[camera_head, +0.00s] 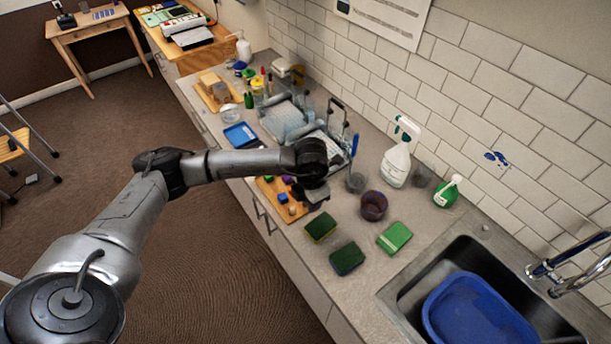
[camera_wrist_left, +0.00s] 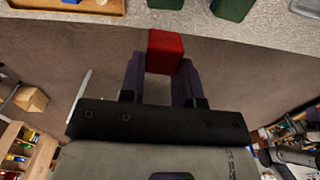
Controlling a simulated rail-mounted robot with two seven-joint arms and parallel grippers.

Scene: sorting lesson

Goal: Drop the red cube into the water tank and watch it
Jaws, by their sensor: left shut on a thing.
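My left gripper (camera_head: 315,194) hangs over the counter, near the front edge and beside a wooden board (camera_head: 268,186) of small blocks. In the left wrist view its two dark fingers (camera_wrist_left: 162,66) are shut on a red cube (camera_wrist_left: 166,46), which sticks out past the fingertips. The cube is hidden by the gripper in the head view. I cannot tell for sure which vessel is the water tank; clear containers (camera_head: 283,119) stand farther back on the counter. My right gripper is not in view.
Near the gripper are a dark reddish bowl (camera_head: 374,206), a clear cup (camera_head: 356,182), and sponges (camera_head: 321,227), (camera_head: 347,258). A green box-like block (camera_head: 395,237), a spray bottle (camera_head: 397,163) and a green bottle (camera_head: 447,191) stand right. A sink holds a blue basin (camera_head: 475,312).

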